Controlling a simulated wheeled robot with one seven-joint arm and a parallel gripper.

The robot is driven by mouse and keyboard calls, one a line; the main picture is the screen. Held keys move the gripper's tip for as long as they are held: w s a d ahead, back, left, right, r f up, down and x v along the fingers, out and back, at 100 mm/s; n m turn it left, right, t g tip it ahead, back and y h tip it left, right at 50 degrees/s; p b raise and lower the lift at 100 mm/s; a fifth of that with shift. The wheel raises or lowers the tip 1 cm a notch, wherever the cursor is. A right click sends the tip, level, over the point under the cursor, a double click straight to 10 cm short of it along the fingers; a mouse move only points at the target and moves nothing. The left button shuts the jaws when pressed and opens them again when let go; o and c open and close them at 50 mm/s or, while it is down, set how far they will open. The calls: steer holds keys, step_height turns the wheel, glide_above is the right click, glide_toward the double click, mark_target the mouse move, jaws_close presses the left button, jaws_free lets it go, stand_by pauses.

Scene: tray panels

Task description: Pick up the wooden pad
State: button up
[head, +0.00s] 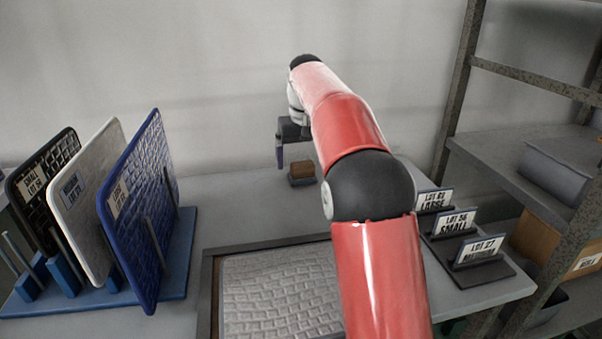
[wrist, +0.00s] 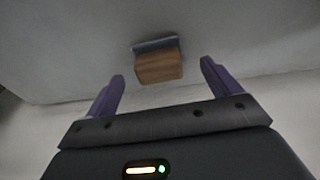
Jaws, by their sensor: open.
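The wooden pad (head: 302,169) is a small brown block near the back of the grey table. It sits on a dark grey base (head: 303,181). In the wrist view the wooden pad (wrist: 158,67) is ahead of the fingers and between their lines, with the grey base (wrist: 155,44) along its far edge. My gripper (head: 281,155) is above the table, just left of and above the pad in the head view. In the wrist view my gripper (wrist: 165,77) has its two purple fingers spread apart with nothing between them. The fingers do not touch the pad.
A blue rack (head: 185,262) with black, white and blue panels stands at the left. A framed tray (head: 208,290) with a grey textured panel lies in front. A dark holder (head: 478,270) with lot cards is at the right, beside a metal shelf (head: 490,150).

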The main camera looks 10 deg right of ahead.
mark_target(302, 163)
steer(key=f, duration=0.3)
steer(key=shift+w+f, duration=0.3)
steer(key=c, duration=1.1)
steer(key=shift+r, duration=0.1)
step_height(302, 163, up, 10)
steer(key=shift+f+p, duration=0.1)
steer(key=shift+p, duration=0.2)
